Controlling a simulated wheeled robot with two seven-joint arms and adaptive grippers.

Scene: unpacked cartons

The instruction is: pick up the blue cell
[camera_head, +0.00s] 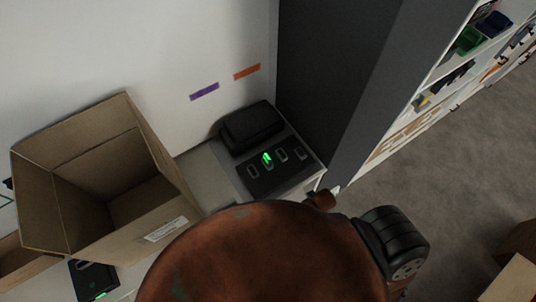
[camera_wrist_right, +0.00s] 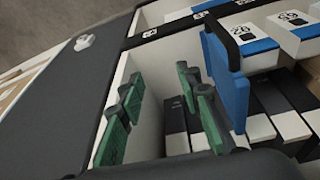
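Blue cells with white, numbered labels show at the top right of the wrist view; one blue cell (camera_wrist_right: 257,45) lies with its label up. An upright blue piece with a black top (camera_wrist_right: 230,85) stands just right of my right gripper (camera_wrist_right: 160,100). I cannot tell whether it touches the finger. The green-padded fingers are apart, with no object clearly held between them. In the head view my brown arm covers the lower middle, and no blue cell can be made out. My left gripper is not in view.
In the wrist view, several black-and-white blocks (camera_wrist_right: 176,122) stand beyond the fingers, beside a pale wall. In the head view, an open cardboard box (camera_head: 62,205) stands left, a black slotted unit with a green light (camera_head: 283,178) at the centre, and shelves (camera_head: 440,90) at right.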

